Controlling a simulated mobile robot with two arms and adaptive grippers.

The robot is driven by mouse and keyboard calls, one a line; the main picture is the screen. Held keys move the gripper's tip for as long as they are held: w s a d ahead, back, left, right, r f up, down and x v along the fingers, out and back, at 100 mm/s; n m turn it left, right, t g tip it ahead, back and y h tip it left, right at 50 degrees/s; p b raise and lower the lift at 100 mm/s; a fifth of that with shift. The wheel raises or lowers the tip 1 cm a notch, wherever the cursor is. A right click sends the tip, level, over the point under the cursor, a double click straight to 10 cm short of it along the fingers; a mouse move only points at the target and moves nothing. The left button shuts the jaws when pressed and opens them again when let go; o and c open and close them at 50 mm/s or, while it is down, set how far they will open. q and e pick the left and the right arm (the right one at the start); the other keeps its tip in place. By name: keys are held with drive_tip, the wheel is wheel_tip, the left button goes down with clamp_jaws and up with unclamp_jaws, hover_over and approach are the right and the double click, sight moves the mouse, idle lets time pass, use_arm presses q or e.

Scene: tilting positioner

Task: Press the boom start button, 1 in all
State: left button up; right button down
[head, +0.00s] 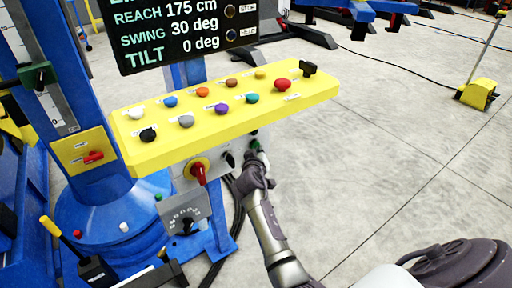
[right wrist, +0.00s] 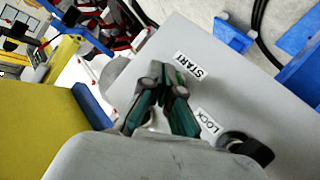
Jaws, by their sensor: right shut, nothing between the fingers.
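The boom start button is not clearly seen; a START label (right wrist: 189,64) shows on the grey panel (right wrist: 195,30) in the right wrist view, and my fingers cover the spot beside it. My right gripper (head: 256,148) is shut and empty, its tips at the grey panel under the yellow console. It also shows in the right wrist view (right wrist: 163,70), tips next to the START label. A bit of green shows at the tips in the head view; I cannot tell whether it is button or finger, or whether the tips touch. My left gripper is not in view.
A LOCK label (right wrist: 210,121) and black knob (right wrist: 247,147) sit near the fingers. The yellow console (head: 190,150) with several coloured buttons overhangs the panel. A red rotary handle (head: 198,173) is to the left. The display (head: 180,35) stands behind.

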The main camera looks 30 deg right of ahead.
drive_tip(key=shift+w, duration=0.2)
drive_tip(key=shift+w+b, duration=0.15)
drive_tip(key=shift+b, duration=0.15)
idle(0.5)
drive_tip(key=shift+s+p, duration=0.5)
drive_tip(key=shift+s, duration=0.4)
drive_tip(key=s+p, duration=0.1)
drive_tip(key=s, duration=0.1)
drive_tip(key=s+p, duration=0.1)
drive_tip(key=s, duration=0.2)
drive_tip(key=shift+d, duration=0.2)
